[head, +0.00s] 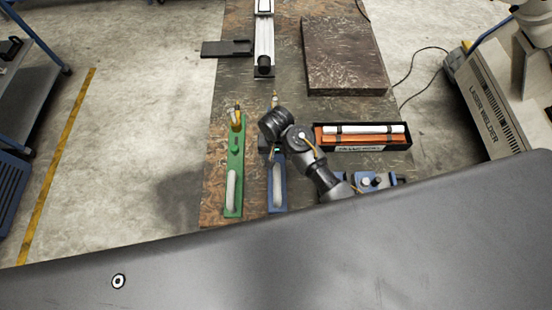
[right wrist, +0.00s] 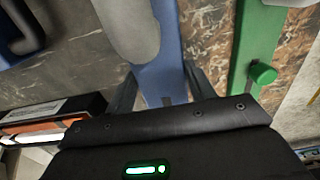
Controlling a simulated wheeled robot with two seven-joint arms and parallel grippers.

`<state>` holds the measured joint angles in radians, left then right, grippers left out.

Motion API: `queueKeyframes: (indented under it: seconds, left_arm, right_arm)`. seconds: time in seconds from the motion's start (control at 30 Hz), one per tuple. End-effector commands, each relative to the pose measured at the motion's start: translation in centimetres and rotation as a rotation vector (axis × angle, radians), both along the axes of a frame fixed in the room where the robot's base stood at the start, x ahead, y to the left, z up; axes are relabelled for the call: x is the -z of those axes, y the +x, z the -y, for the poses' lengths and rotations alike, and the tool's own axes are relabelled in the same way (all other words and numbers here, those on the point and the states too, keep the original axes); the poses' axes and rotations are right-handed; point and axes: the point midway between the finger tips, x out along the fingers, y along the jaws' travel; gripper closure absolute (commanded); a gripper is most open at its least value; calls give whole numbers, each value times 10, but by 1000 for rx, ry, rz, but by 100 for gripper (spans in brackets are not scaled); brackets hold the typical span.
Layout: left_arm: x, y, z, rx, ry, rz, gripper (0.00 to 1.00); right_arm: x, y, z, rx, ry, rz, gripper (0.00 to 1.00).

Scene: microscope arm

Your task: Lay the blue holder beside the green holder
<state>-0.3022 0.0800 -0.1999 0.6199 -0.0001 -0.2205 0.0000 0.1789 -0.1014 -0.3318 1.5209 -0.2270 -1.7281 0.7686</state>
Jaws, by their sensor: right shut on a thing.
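The green holder (head: 233,180) lies lengthwise on the left part of the table, with a pale grip piece and a yellowish tool at its far end. The blue holder (head: 278,192) is just right of it, nearly parallel, with a strip of bare table between them. My right gripper (head: 276,146) is shut on the blue holder near its far half; the arm hides part of it. In the right wrist view the blue holder (right wrist: 168,62) runs between the fingers and the green holder (right wrist: 257,40) is apart to the right. I cannot tell whether the blue holder touches the table.
A black tray (head: 409,146) with orange and white sticks stands right of my gripper. A brown slab (head: 345,55) and a white rail (head: 264,40) are at the back. A blue fixture (head: 350,181) is partly hidden at the front right. The table's left edge is close to the green holder.

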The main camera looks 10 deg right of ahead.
Motion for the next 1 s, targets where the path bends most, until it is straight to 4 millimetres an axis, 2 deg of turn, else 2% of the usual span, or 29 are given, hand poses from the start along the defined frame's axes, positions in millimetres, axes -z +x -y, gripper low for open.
queueKeyframes:
  seconds: [0.27, 0.5, 0.6, 0.97, 1.0]
  left_arm:
    - [-3, 5, 1, 0, -1, 7, 64]
    - [-9, 4, 1, 0, -1, 6, 64]
    - [-10, 4, 1, 1, -1, 5, 64]
    - [-8, 2, 0, 0, -1, 3, 64]
    - [-8, 2, 0, 0, -1, 3, 64]
  right_arm:
    - [9, 2, 0, -1, 0, 3, 95]
    - [38, 2, -1, -1, -1, 3, 95]
    - [45, 2, 0, 0, 0, 3, 95]
    - [48, 2, -1, 0, 1, 4, 95]
    - [50, 1, 0, 0, 1, 1, 43]
